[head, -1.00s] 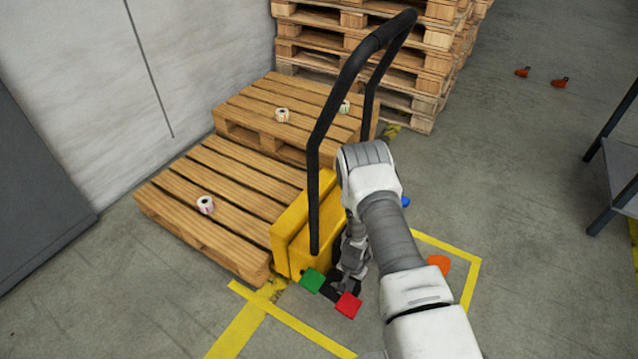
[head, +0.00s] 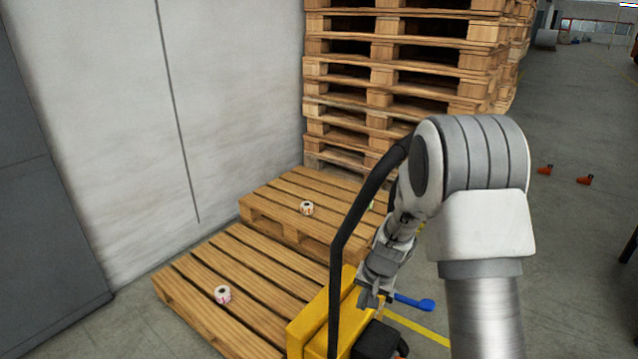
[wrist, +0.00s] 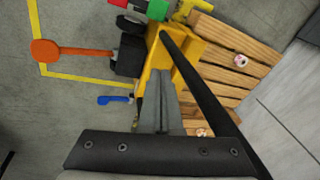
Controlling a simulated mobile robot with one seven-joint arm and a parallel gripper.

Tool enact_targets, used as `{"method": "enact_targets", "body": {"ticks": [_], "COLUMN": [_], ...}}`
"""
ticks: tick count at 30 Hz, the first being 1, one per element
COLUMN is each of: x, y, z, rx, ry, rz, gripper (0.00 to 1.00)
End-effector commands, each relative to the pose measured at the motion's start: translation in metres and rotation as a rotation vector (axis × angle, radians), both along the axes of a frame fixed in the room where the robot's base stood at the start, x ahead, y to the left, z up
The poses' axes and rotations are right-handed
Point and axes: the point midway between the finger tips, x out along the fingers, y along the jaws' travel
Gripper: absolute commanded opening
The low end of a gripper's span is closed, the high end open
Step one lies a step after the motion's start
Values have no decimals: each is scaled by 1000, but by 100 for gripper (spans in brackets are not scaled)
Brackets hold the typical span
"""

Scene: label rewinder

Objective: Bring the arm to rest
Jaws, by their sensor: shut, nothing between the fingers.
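My gripper (head: 370,298) hangs in the air beside the black handle (head: 345,240) of the yellow pallet truck (head: 308,332), shut and empty. My arm is bent, with its elbow high at the right of the head view. In the wrist view the closed fingers (wrist: 161,85) point toward the yellow body of the truck (wrist: 185,62), and the handle bar (wrist: 205,80) runs diagonally close by on their right. I cannot tell the exact gap between fingers and handle.
Low pallets carry label rolls (head: 222,294) (head: 307,208). A tall pallet stack (head: 400,80) stands behind. A blue lever (head: 415,303) sits right of the gripper; an orange one (wrist: 45,50) shows in the wrist view. Open floor lies right, with small orange objects (head: 585,180).

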Motion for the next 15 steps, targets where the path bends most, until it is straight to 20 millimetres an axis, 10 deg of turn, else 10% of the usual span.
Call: {"method": "enact_targets", "body": {"ticks": [15], "x": [-84], "y": [-2], "z": [181], "rx": [-43], "ry": [-149], "rz": [172], "gripper": [0]}}
